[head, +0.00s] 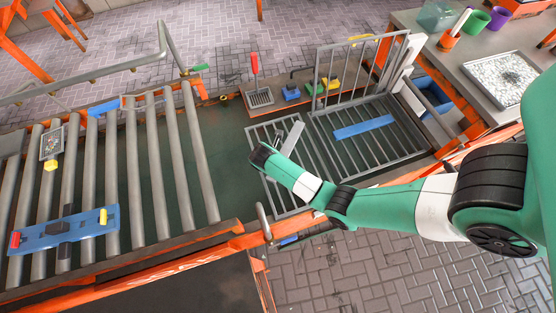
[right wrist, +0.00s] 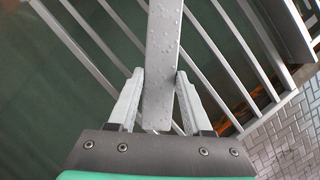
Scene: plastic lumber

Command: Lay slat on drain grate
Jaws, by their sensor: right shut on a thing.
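A grey, speckled slat (head: 294,135) shows at the tip of my right arm in the head view. In the right wrist view, my right gripper (right wrist: 160,80) is shut on the slat (right wrist: 164,40), which points away from me between the fingers. Grey barred grating (head: 322,158) lies below and right of the slat; its bars also show under the slat in the right wrist view (right wrist: 232,62). I cannot tell whether the slat touches the bars. My wrist hides part of the near grating. My left gripper is not in view.
A blue slat (head: 363,128) lies across the right grating section. An upright barred gate (head: 358,68) stands behind it. A small slotted grate (head: 260,97) and coloured blocks sit at the back. A roller conveyor (head: 150,150) with a blue board (head: 75,229) is left.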

